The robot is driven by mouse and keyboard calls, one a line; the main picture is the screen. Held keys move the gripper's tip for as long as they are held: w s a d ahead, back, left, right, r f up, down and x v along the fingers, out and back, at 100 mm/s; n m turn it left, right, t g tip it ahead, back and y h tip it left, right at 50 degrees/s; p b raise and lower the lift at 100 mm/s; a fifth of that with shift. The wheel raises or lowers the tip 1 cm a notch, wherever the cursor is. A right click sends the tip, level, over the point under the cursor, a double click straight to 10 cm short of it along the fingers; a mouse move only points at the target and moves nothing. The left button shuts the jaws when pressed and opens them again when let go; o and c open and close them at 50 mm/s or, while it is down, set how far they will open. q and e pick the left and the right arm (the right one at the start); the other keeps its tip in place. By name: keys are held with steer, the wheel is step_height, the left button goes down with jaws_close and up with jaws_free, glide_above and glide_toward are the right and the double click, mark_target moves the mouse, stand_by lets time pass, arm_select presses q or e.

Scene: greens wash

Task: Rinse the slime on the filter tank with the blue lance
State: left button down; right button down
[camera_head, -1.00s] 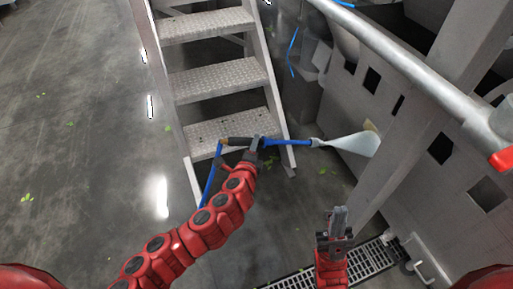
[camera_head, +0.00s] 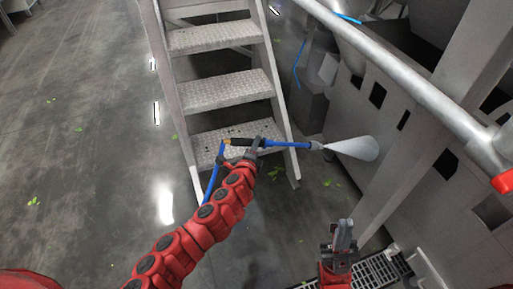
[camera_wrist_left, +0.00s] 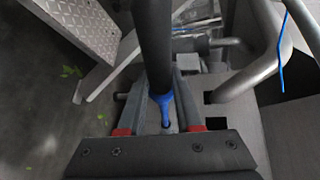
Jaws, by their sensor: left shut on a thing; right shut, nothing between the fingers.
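The blue lance (camera_head: 288,143) is held about level in the head view, its nozzle pointing right. A pale spray cone (camera_head: 355,148) leaves the nozzle toward the grey panelled structure on the right. My left gripper (camera_head: 256,144) is shut on the lance near its dark handle. In the left wrist view, a dark shaft and a blue part of the lance (camera_wrist_left: 166,108) lie between the fingers. My right gripper (camera_head: 342,238) is shut and empty, low in the head view. I cannot tell which surface is the filter tank, and I make out no clear slime.
Metal steps (camera_head: 225,90) stand just behind the lance. A grey rail (camera_head: 400,75) and the panelled structure (camera_head: 415,135) with square holes bound the right side. A floor grate (camera_head: 380,270) lies near my right gripper. Open floor with scattered green leaves is on the left.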

arm_select(q)
steer(key=shift+r, duration=0.15)
step_height(320, 180, up, 5)
steer(key=p, duration=0.5)
steer(key=shift+s, duration=0.1)
stand_by(0.5)
steer(key=s+d+b, duration=0.2)
steer(key=s+d, duration=0.1)
steer(key=s, duration=0.7)
steer(key=s+d+b, duration=0.2)
steer(key=s+d, duration=0.2)
steer(key=s, duration=0.6)
steer(key=shift+d, duration=0.3)
stand_by(2.0)
stand_by(0.6)
